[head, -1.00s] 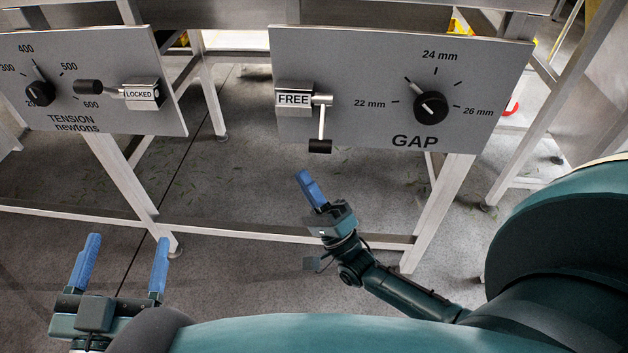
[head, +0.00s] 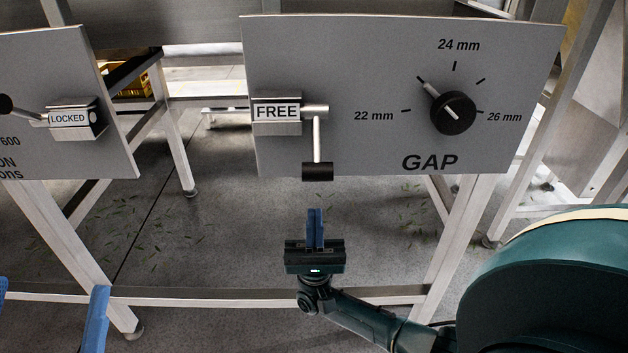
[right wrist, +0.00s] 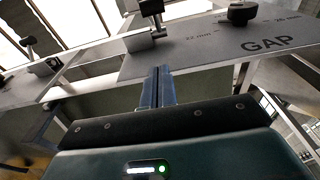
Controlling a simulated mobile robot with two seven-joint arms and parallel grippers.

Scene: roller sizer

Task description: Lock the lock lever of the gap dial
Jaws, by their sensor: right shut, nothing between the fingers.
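The gap dial (head: 453,113) is a black knob on the grey GAP panel (head: 370,60). Its lock lever (head: 317,145) hangs straight down from the lock block (head: 276,113), with a black grip at its end, and the block reads FREE. In the right wrist view the lever's black grip (right wrist: 151,7) shows at the top. My right gripper (head: 315,212) is shut and empty, its blue fingers pointing up just below the lever grip, apart from it in the picture. The fingers also show in the right wrist view (right wrist: 157,72). My left gripper (head: 50,300) shows only its blue fingers, spread apart at the bottom left.
The tension panel (head: 110,90) at the left has a lever lying sideways and a block reading LOCKED (head: 70,118). Metal legs and a crossbar (head: 210,292) stand below the panels. The space around the right gripper's fingers is clear.

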